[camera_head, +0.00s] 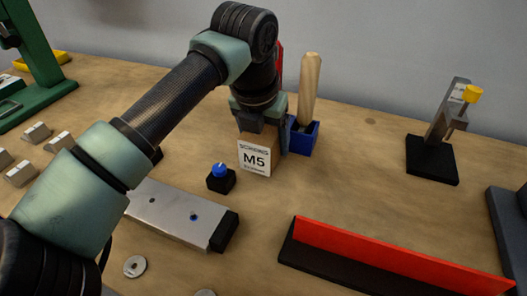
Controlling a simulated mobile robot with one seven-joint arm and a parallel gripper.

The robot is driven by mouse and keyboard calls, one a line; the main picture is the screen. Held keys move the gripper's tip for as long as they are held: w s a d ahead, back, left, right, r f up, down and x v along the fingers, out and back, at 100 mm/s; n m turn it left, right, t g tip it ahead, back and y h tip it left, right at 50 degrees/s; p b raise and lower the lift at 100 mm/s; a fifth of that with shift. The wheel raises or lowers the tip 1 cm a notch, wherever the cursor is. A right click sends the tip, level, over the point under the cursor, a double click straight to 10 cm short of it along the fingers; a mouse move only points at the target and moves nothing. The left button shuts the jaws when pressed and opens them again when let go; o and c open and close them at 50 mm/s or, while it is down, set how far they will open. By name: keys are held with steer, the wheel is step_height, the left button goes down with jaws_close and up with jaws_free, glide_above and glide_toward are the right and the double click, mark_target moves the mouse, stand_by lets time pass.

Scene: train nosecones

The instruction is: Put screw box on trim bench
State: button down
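The screw box (255,158) is a small brown carton with a white label reading "SCREWS M5". It stands upright near the middle of the wooden bench (345,185). My gripper (262,130) points down over the box from behind, with a finger along the box's right side. The box hides most of the other finger, so I cannot see clearly whether the fingers press on it. Whether the box touches the bench top or is slightly lifted is not clear.
A blue holder (302,136) with a wooden handle (310,88) stands close right of the box. A blue-knobbed block (221,178) and a metal plate (180,212) lie in front. A red-and-black rail (385,258) is front right, a black-based clamp stand (432,158) right.

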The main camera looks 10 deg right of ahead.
mark_target(258, 137)
steer(key=shift+f, duration=1.4)
steer(key=shift+f, duration=0.1)
jaws_free()
steer(key=p+v, duration=0.1)
steer(key=v, duration=1.1)
